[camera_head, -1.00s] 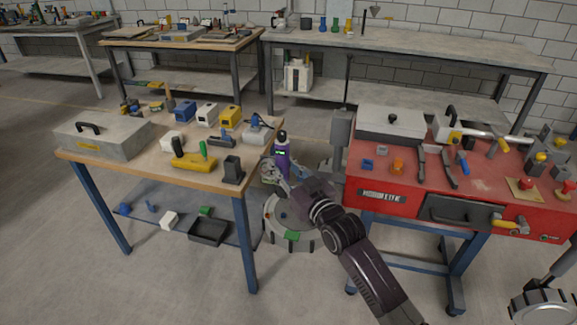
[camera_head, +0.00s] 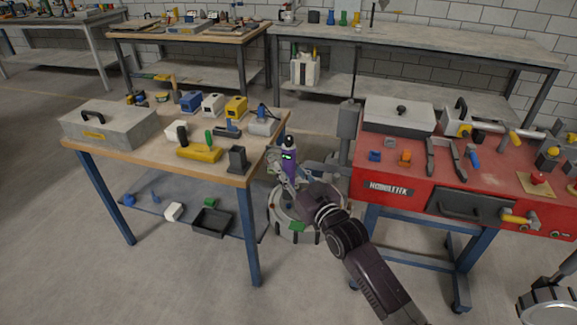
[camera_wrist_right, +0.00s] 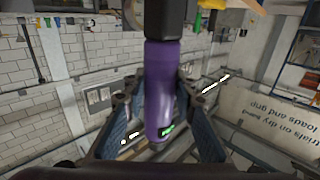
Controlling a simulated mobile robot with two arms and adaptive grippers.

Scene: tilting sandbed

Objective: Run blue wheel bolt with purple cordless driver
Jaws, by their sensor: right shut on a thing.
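The purple cordless driver (camera_head: 290,160) stands about upright between the wooden table and the red bench, with a black top and a small green lit patch. My right gripper (camera_head: 284,176) is shut on it. In the right wrist view the purple driver body (camera_wrist_right: 162,85) lies between the two fingers of the right gripper (camera_wrist_right: 160,120). A small blue piece (camera_head: 375,155) sits on the red bench beside an orange one; I cannot tell whether it is the wheel bolt. My left gripper is not in view.
The wooden table (camera_head: 120,160) holds a grey case (camera_head: 110,127), a yellow block (camera_head: 199,153) and a dark block (camera_head: 237,160) near its right edge. The red bench (camera_head: 390,190) carries a grey box, clamps and tools. A round grey piece (camera_head: 290,237) is below the driver.

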